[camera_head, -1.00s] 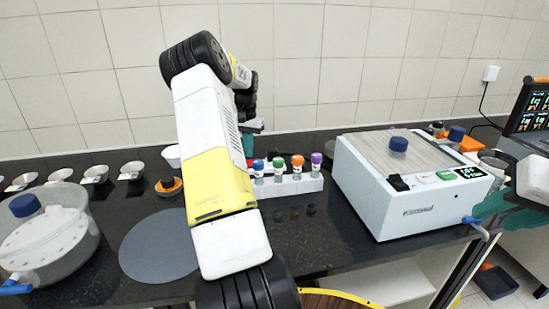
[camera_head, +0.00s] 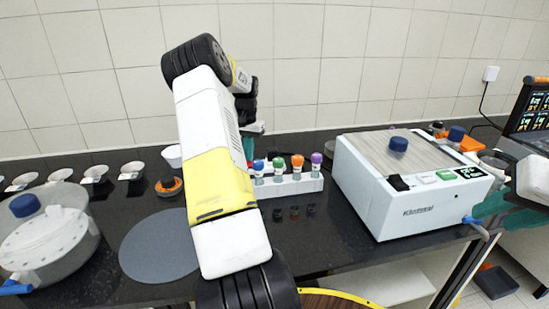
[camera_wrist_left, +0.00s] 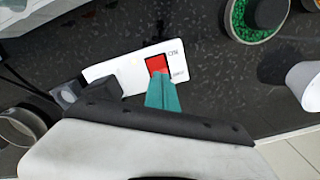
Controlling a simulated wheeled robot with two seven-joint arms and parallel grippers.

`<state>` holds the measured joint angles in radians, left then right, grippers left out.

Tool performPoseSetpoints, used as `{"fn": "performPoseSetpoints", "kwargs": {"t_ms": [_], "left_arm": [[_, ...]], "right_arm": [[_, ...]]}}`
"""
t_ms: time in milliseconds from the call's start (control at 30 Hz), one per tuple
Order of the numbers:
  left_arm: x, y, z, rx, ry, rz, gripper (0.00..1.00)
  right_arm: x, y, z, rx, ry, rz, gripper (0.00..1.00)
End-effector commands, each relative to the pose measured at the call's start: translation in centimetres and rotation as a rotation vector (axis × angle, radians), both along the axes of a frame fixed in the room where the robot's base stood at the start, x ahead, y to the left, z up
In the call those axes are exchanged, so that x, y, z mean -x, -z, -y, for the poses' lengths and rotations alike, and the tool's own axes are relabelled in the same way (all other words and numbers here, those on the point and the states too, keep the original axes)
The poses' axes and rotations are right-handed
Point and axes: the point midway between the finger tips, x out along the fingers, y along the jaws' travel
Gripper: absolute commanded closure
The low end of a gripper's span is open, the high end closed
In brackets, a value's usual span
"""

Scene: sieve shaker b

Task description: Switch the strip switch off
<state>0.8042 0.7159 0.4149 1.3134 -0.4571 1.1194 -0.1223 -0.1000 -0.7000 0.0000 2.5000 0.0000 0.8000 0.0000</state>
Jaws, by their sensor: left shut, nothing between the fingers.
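The strip switch (camera_wrist_left: 157,64) is a red rocker in a black frame on a white strip (camera_wrist_left: 128,70), with small lettering beside it. In the left wrist view my left gripper (camera_wrist_left: 161,80) is shut and empty, its teal fingertips over the lower edge of the red rocker. I cannot tell whether they touch it. In the head view my left gripper (camera_head: 254,128) is behind the tube rack, largely hidden by my arm, and the strip is hidden there. My right gripper (camera_head: 494,206) shows teal at the right, partly hidden; its opening is unclear.
A white rack (camera_head: 295,187) with several colour-capped tubes stands in front of the left gripper. A white boxy machine (camera_head: 400,213) stands to the right. A lidded pot (camera_head: 50,245) and a grey disc (camera_head: 160,247) are at left. A green-filled round container (camera_wrist_left: 237,20) lies near the strip.

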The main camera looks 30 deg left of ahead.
Motion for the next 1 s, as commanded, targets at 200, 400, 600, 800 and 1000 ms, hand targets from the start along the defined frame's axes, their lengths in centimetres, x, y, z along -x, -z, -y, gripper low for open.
{"fn": "performPoseSetpoints", "kwargs": {"t_ms": [200, 400, 600, 800, 1000], "left_arm": [[0.0, 0.4, 0.0, 0.0, 0.0, 0.0, 1.0], [0.0, 0.6, 0.0, 0.0, 0.0, 0.0, 1.0], [0.0, -0.3, 0.0, -0.001, 0.0, 0.002, 1.0], [0.0, -1.9, 0.0, -0.001, -0.001, 0.002, 1.0], [0.0, -3.6, 0.0, -0.002, 0.0, 0.002, 1.0]], "right_arm": [[0.0, 0.0, 0.0, 0.0, 0.0, 0.0, 0.64], [0.0, 0.0, 0.0, 0.0, 0.0, 0.0, 0.64], [0.0, 0.0, 0.0, 0.0, 0.0, 0.0, 0.64], [0.0, 0.0, 0.0, 0.0, 0.0, 0.0, 0.64], [0.0, 0.0, 0.0, 0.0, 0.0, 0.0, 0.64]]}}
